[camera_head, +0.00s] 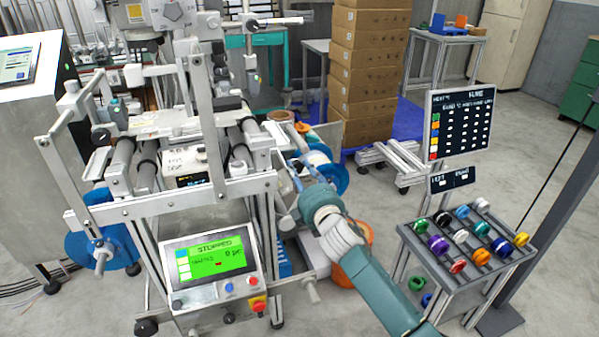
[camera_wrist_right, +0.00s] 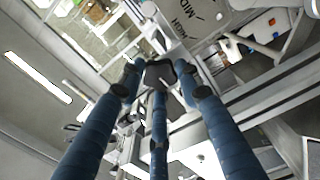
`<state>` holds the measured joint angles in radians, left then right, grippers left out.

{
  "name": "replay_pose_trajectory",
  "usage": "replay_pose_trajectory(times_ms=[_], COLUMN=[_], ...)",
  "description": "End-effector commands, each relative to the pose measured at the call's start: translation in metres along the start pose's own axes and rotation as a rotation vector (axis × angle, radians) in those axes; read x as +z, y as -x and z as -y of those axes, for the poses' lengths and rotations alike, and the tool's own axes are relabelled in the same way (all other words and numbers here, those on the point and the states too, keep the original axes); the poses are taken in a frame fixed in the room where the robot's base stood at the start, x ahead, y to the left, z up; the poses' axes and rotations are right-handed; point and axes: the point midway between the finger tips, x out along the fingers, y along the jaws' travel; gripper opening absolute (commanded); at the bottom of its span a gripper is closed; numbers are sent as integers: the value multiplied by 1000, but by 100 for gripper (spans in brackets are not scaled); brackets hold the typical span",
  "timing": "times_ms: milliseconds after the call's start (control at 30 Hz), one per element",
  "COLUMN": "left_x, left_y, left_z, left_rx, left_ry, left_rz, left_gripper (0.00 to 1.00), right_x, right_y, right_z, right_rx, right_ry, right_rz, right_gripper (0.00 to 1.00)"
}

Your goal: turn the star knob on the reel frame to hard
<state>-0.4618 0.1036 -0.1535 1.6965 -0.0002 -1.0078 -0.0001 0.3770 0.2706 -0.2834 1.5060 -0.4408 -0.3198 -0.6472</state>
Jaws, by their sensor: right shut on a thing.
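The reel frame (camera_head: 215,195) is a grey metal machine frame with rollers in the head view's left half. My right gripper (camera_head: 291,172) reaches its right side from the lower right. In the wrist view, the blue fingers of my right gripper (camera_wrist_right: 158,80) close around a dark knob (camera_wrist_right: 160,71), which I take for the star knob. A grey plate (camera_wrist_right: 190,20) beside it carries lettering like "MID" and "HIGH". The knob's pointer direction is not readable. The knob is hidden in the head view. My left gripper is not in view.
A control panel (camera_head: 212,262) with a green "STOPPED" screen is at the frame's front. A blue reel (camera_head: 331,174) and an orange reel (camera_head: 352,269) are close to my right wrist. A rack of coloured spools (camera_head: 470,243) stands right. Stacked boxes (camera_head: 370,70) are behind.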

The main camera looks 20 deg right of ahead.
Motion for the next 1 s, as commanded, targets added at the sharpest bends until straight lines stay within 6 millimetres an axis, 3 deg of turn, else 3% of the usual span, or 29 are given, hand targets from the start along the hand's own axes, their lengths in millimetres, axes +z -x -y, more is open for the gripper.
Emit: replay_pose_trajectory(times_ms=[267, 300, 367, 767, 1000], left_x=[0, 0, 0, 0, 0], left_y=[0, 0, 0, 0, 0], left_z=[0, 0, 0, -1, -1], left_rx=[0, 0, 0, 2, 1], left_ry=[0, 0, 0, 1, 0], left_rz=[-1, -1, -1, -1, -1], left_gripper=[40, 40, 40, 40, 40], right_x=[-1, 0, 0, 0, 0], right_y=[1, 1, 1, 7, 48], right_z=[4, 4, 3, 2, 2], right_rx=[-6, -6, -5, -2, -4], right_ry=[0, 0, 0, 2, 2], right_rz=[0, 0, 0, -1, -2], right_gripper=[8, 42, 53, 53, 53])
